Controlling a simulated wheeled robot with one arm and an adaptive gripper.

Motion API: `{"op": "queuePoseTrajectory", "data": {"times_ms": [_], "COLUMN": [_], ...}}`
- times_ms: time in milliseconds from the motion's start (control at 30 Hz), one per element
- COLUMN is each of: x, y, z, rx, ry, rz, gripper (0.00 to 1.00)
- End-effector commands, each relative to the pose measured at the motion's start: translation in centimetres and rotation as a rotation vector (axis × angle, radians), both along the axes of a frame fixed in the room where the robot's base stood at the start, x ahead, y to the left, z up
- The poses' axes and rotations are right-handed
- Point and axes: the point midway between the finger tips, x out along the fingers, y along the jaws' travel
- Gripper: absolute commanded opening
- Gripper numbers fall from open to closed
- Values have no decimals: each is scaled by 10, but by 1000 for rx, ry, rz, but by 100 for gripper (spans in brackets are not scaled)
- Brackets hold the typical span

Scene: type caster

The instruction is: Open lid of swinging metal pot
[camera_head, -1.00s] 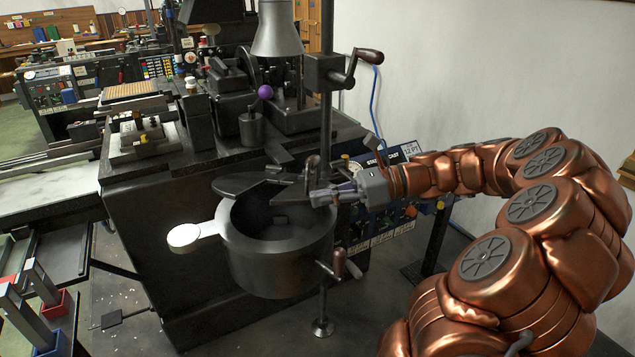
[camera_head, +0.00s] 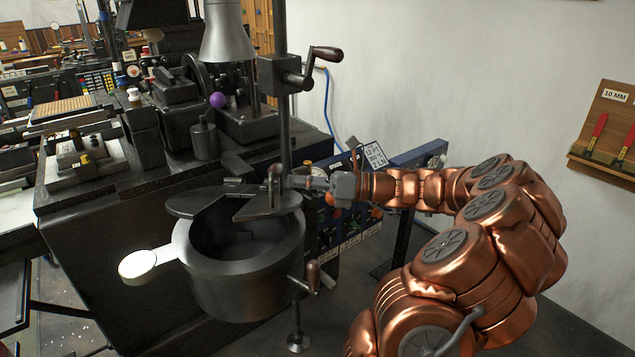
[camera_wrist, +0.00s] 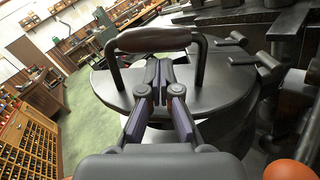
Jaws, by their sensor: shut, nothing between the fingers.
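The dark metal pot (camera_head: 245,285) hangs at the front of the machine. Its mouth is largely uncovered, and I see into it. Its dark flat lid (camera_head: 262,208) lies over the back part of the rim; the lid also shows in the wrist view (camera_wrist: 228,92). An upright lid handle (camera_head: 275,182) stands on it; in the wrist view it is a brown arched bar (camera_wrist: 152,40). My gripper (camera_head: 292,182) is shut and empty at the handle. In the wrist view its fingertips (camera_wrist: 160,66) are just below the bar; I cannot tell whether they touch it.
A round pale-ended arm (camera_head: 138,264) sticks out left of the pot. A brown-gripped crank (camera_head: 314,274) is at the pot's right side. A vertical post (camera_head: 284,110) with a hand crank (camera_head: 327,54) rises behind. The floor right of the pot has free room.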

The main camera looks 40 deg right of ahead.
Motion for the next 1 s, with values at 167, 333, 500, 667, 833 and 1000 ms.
{"op": "queuePoseTrajectory", "data": {"times_ms": [167, 333, 500, 667, 833, 1000], "x": [12, 15, 16, 16, 16, 19], "y": [12, 15, 15, 14, 13, 11], "z": [1, 2, 2, 3, 7, 14], "rx": [-1, 0, 0, 1, 9, 33], "ry": [-2, -3, -3, -3, 5, 27], "rz": [3, 0, -1, -1, -1, -2], "gripper": [0, 0, 0, 0, 0, 0]}}
